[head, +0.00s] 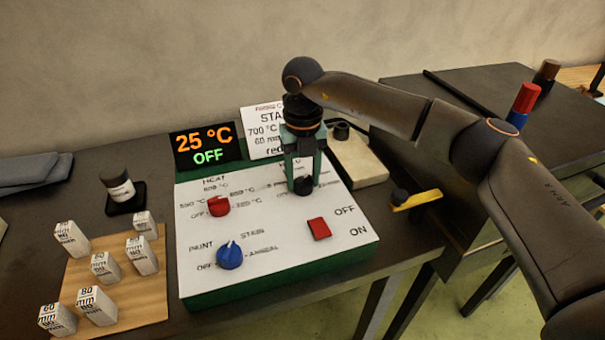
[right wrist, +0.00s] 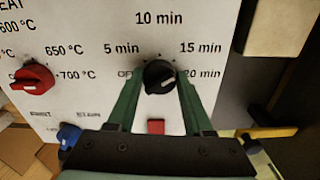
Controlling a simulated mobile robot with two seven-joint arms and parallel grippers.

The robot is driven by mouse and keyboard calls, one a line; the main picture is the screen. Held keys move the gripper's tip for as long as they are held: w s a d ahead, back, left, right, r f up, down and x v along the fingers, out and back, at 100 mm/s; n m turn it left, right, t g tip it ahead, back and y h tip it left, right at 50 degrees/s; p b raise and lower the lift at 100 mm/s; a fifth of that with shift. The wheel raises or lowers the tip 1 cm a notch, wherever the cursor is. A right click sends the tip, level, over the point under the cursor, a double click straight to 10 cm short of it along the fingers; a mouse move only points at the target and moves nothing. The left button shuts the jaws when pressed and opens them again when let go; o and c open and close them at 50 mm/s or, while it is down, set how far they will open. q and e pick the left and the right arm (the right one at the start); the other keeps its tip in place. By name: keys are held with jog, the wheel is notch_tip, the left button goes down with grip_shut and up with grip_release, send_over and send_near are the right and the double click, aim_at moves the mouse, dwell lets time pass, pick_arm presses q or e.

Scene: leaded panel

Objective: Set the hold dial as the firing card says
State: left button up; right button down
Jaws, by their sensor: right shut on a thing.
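The hold dial is a black knob (right wrist: 160,76) on the white control panel (right wrist: 95,35). In the right wrist view, labels around it read 5, 10, 15 and 20 min, with an off label partly hidden by a finger. My right gripper (head: 304,180) points down and is shut on the dial, a green finger on each side. The firing card (head: 263,125) stands behind the panel. My left gripper is not in view.
A display (head: 207,148) reads 25 °C OFF. A red heat knob (head: 218,206), a blue knob (head: 230,256) and a red switch (head: 319,229) share the panel. Labelled white blocks stand on a wooden board (head: 150,300) at left. A yellow-handled tool (head: 417,201) lies right.

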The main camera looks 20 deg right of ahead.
aim_at(304, 178)
jog(key=m, duration=0.2)
jog(key=shift+m, duration=0.4)
jog(key=shift+d+m+p, duration=0.1)
jog(key=shift+m+p, duration=0.3)
jog(key=shift+m, duration=1.4)
jog(key=shift+c, duration=1.5)
grip_release()
notch_tip(304, 178, up, 13)
jog(key=shift+f, duration=0.2)
